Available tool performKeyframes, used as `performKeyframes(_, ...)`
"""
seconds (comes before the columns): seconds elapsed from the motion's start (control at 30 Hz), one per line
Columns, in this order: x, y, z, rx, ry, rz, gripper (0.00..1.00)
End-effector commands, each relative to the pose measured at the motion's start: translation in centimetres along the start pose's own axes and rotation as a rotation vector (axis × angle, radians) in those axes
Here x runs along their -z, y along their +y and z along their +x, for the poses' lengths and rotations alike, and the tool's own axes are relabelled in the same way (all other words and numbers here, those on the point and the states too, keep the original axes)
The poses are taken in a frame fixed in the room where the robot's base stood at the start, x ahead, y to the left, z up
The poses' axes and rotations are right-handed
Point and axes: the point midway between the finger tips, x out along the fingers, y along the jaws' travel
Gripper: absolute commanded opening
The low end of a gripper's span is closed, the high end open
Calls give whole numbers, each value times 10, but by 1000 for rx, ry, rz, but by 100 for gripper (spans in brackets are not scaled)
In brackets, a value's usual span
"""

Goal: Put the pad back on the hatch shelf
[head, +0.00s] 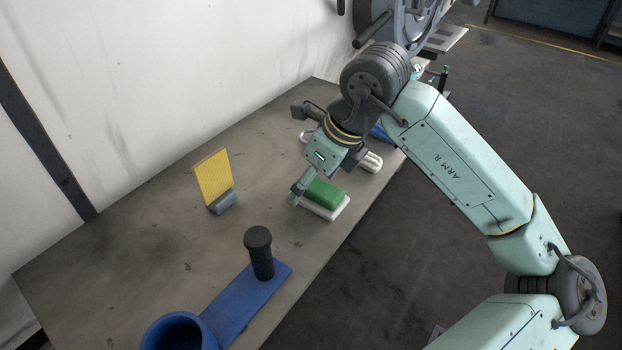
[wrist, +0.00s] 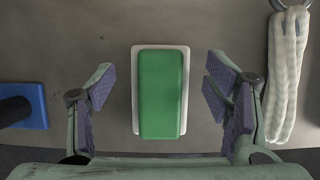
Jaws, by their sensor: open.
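The pad, a green block on a white base (head: 324,196), lies flat on the table near its right edge. It also shows in the wrist view (wrist: 161,92), centred between the fingers. My gripper (head: 325,178) is open above the pad, one finger to each side, with clear gaps and no visible contact. In the wrist view my gripper (wrist: 160,88) holds nothing. A light grey ledge (head: 445,39) juts out beside the round grey machine (head: 385,22) at the top; I cannot tell surely whether it is the hatch shelf. My arm hides part of that area.
A white looped skein (head: 372,162) lies close beside the pad. A yellow card in a grey holder (head: 222,202) stands left of it. A blue plate with a black post (head: 259,252) and a blue ring (head: 172,332) occupy the front. The table (head: 120,245) is bare at left.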

Motion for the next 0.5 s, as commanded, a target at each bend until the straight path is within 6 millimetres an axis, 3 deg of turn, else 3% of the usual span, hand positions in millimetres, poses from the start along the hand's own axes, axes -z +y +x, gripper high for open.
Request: performKeyframes(0.5,1,-1,-99,5,0,2,71)
